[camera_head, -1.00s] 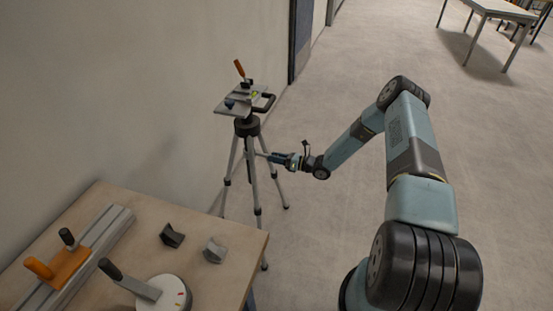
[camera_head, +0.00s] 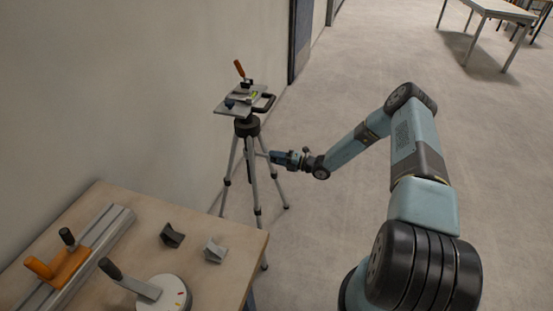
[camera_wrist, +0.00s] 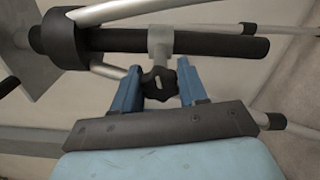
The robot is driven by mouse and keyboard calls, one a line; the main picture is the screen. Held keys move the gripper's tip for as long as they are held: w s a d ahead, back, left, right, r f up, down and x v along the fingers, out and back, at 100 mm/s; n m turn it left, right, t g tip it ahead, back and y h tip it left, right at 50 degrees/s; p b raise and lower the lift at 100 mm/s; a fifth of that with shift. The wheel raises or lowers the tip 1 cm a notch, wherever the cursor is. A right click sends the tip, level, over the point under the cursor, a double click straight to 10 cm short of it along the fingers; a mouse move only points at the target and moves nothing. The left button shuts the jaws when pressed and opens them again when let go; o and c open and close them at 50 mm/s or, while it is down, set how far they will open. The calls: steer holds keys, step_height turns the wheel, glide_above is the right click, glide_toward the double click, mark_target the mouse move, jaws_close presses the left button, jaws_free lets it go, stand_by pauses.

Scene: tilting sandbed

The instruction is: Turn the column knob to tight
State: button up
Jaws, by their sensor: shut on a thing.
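The tripod (camera_head: 246,128) stands by the wall, with a tilted plate on top. In the wrist view its dark column (camera_wrist: 220,46) runs across the picture, with a grey collar around it. The black lobed column knob (camera_wrist: 158,84) sticks out of the collar between my two blue fingers. My gripper (camera_head: 273,156) is at the tripod's column below the head. In the wrist view my gripper (camera_wrist: 159,80) is shut on the knob. The knob is too small to make out in the head view, and no tight mark shows.
A wooden table (camera_head: 130,220) stands at the lower left with an orange-handled slide (camera_head: 62,265), a white dial (camera_head: 165,293) and two small wedge blocks. Tripod legs spread near my gripper. The floor to the right is clear; another table (camera_head: 500,10) is far off.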

steer(key=shift+w+d+m, duration=0.1)
steer(key=shift+w+m, duration=0.1)
steer(key=shift+m, duration=2.1)
steer(key=o, duration=1)
steer(key=shift+f, duration=0.15)
steer(key=v, duration=1.3)
steer(key=shift+s+d+f, duration=0.1)
steer(key=shift+s+d, duration=0.15)
steer(key=shift+d, duration=0.1)
